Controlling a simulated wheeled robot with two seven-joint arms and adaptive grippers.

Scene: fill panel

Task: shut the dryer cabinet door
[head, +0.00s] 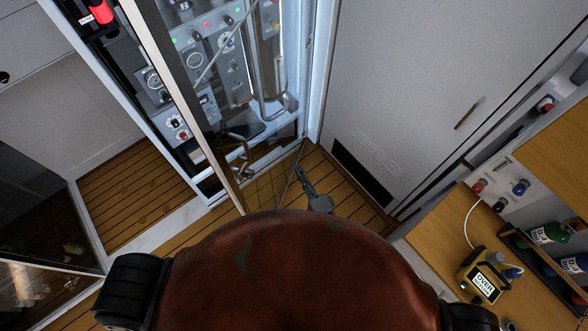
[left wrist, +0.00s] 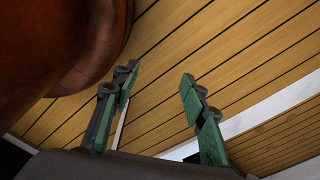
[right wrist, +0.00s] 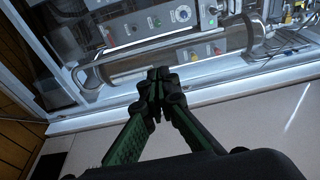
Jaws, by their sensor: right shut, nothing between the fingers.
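The dryer cabinet door appears to be the glazed, pale-framed door (head: 191,108) in the head view. It stands ajar, its long edge slanting across the instrument panel. My right gripper (head: 299,172) is low by the cabinet's base, to the right of that edge. In the right wrist view the right gripper (right wrist: 157,76) is shut and empty, in front of the cabinet's lower frame; I cannot tell whether it touches. My left gripper (left wrist: 157,78) is open and empty over the plank floor in its wrist view; I cannot make it out in the head view.
A curved metal bar (right wrist: 165,52) runs in front of the instrument panel. A tall grey door (head: 405,85) stands right of the cabinet. A wooden bench (head: 446,232) with a yellow device (head: 483,277) is at the lower right. Plank floor (head: 138,200) shows at left.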

